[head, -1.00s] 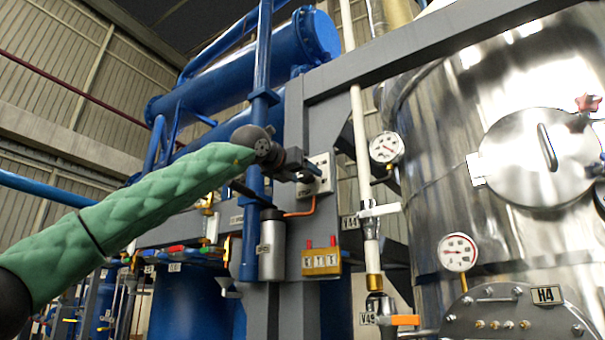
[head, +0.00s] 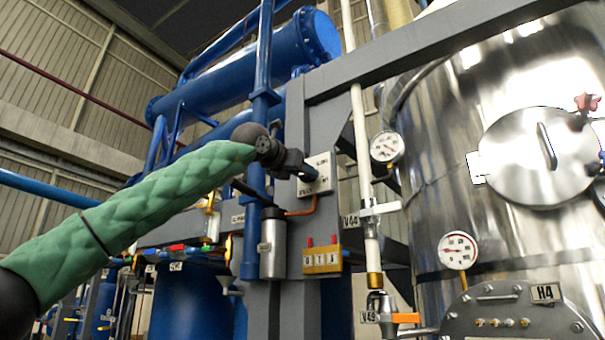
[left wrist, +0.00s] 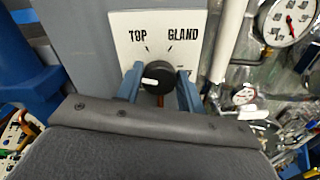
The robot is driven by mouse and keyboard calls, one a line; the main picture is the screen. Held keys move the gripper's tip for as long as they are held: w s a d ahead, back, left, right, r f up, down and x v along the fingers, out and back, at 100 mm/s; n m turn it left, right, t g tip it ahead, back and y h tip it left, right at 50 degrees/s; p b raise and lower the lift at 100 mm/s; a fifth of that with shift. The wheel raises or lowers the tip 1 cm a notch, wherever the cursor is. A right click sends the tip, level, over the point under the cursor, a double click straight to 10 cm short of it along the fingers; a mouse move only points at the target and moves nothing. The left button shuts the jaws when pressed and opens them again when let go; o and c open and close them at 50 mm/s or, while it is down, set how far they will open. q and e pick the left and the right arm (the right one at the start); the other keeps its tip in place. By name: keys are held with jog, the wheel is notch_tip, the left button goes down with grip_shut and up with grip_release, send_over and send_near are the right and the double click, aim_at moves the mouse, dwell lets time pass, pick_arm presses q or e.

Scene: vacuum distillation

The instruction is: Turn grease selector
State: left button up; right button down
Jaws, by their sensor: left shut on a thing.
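The grease selector is a round black knob (left wrist: 157,72) with a white mark, on a white plate (left wrist: 125,28) lettered TOP and GLAND. The white mark sits on the knob's left side in the left wrist view. My left gripper (left wrist: 158,86) has one blue-grey finger on each side of the knob and is shut on it. In the head view my left gripper (head: 309,174) is against the white plate (head: 324,162) on the grey column, and it hides the knob. My right gripper is not in view.
A blue pipe (head: 259,130) runs upright close beside my left gripper. Below are a silver canister (head: 272,250) and a yellow block (head: 322,260) with red pins. To the right are a white pipe (head: 361,140), a gauge (head: 387,147) and a large steel vessel (head: 440,130).

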pick_arm(q)
jog(key=shift+a+f+m+p, duration=0.15)
jog(key=shift+m+p, duration=2.55)
jog(key=shift+m, duration=5.6)
jog(key=shift+d+f+m+p, duration=0.15)
jog(key=shift+m+p, duration=2.5)
jog(key=shift+m, duration=5.65)
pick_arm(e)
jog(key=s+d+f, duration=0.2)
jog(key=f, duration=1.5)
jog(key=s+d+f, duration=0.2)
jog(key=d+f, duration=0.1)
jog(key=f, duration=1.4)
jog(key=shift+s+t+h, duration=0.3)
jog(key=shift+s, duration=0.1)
pick_arm(q)
jog(key=shift+a, duration=0.1)
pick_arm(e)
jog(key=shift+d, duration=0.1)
